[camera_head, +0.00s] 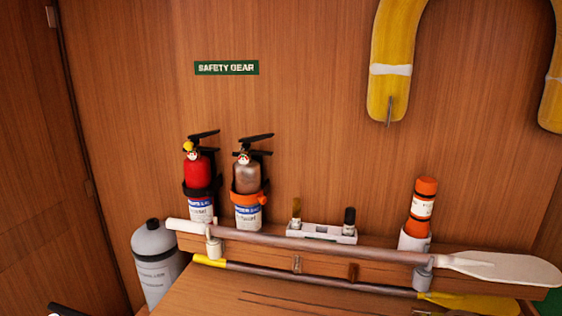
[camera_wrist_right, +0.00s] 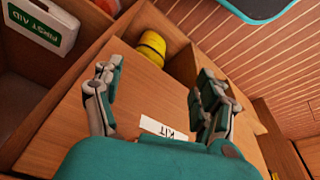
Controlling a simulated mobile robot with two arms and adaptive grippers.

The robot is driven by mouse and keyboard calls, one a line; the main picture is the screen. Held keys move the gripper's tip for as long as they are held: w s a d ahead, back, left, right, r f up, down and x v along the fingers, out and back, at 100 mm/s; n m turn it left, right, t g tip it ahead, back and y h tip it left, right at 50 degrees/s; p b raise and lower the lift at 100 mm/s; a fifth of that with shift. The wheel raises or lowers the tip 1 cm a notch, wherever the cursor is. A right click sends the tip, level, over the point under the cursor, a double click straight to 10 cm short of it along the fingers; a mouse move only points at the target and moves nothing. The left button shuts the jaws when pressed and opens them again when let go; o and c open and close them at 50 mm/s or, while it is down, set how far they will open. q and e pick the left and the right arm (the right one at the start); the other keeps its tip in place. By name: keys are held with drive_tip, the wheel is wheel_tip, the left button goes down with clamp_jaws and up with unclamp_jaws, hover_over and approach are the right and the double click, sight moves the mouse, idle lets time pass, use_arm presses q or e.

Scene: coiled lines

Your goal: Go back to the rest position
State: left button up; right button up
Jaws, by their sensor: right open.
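My right gripper (camera_wrist_right: 157,80) shows in the right wrist view with its two fingers wide apart. It is open, with nothing between the fingers. Beyond it is a wooden surface with a white label reading KIT (camera_wrist_right: 165,128), upside down in this view. Neither gripper can be made out in the head view.
A yellow rolled object (camera_wrist_right: 151,47) and a FIRST AID box (camera_wrist_right: 42,25) lie beyond my right gripper. The head view shows two extinguishers (camera_head: 198,175) (camera_head: 248,180), an orange-capped canister (camera_head: 421,208), a grey cylinder (camera_head: 155,262), a white-bladed paddle (camera_head: 505,267) and a yellow ring (camera_head: 390,70).

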drive_tip(key=s+f+g, duration=0.1)
drive_tip(key=s+f, duration=0.2)
drive_tip(key=f, duration=0.6)
drive_tip(key=s+f, duration=0.4)
drive_tip(key=f, duration=0.6)
drive_tip(key=s+d+f+g, duration=0.1)
drive_tip(key=s+d+f, duration=0.2)
drive_tip(key=s+f, duration=0.6)
drive_tip(key=s, duration=0.3)
drive_tip(key=shift+s+d, duration=0.15)
drive_tip(key=shift+s, duration=0.25)
drive_tip(key=shift+f, duration=0.1)
